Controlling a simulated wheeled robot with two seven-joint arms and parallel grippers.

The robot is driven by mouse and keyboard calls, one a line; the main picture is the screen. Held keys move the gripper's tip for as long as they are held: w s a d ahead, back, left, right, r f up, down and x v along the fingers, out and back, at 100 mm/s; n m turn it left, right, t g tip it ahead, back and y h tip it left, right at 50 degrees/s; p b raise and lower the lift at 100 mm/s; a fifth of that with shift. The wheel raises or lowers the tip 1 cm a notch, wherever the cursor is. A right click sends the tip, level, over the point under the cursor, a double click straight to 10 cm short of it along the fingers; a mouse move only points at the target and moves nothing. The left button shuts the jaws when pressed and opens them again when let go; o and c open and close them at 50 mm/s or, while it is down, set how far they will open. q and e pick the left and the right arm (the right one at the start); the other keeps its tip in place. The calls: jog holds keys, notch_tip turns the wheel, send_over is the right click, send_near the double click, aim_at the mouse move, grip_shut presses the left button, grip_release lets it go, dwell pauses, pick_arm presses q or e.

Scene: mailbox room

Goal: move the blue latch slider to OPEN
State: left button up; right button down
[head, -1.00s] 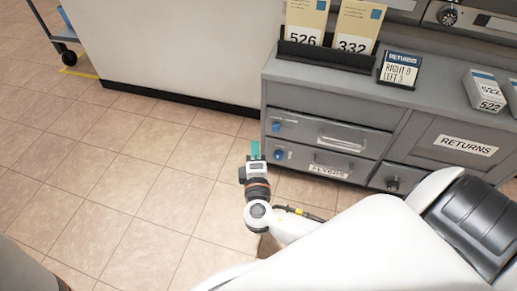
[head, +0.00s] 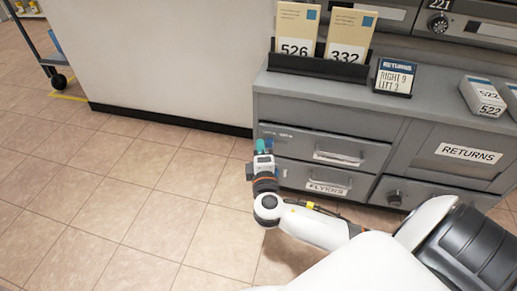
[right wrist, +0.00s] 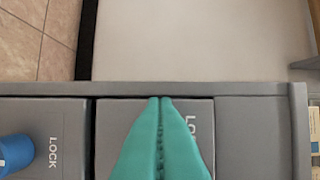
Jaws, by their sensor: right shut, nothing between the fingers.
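My right gripper (head: 261,146) is shut, with its teal fingers together and empty. It is in front of the left end of the upper drawer (head: 338,150) on the grey cabinet. In the right wrist view its fingertips (right wrist: 161,100) cover much of one drawer front and part of its LOCK label (right wrist: 191,126). That drawer's blue slider is hidden there behind the fingers. A blue slider (right wrist: 15,152) on the neighbouring drawer shows at the lower left, beside another LOCK label (right wrist: 54,152). I cannot tell whether the fingers touch anything. My left gripper is not in view.
The FLYERS drawer (head: 328,187) is below the upper drawer. A RETURNS panel (head: 468,153) is to the right. A sign (head: 394,77) and a card holder (head: 318,66) stand on the cabinet top. The tiled floor (head: 120,200) at left is clear.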

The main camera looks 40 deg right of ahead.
aim_at(273, 143)
jog(key=s+d+p, duration=0.1)
jog(key=s+d, duration=0.1)
jog(key=s, duration=0.1)
jog(key=shift+d, duration=0.25)
jog(key=shift+s+d, duration=0.2)
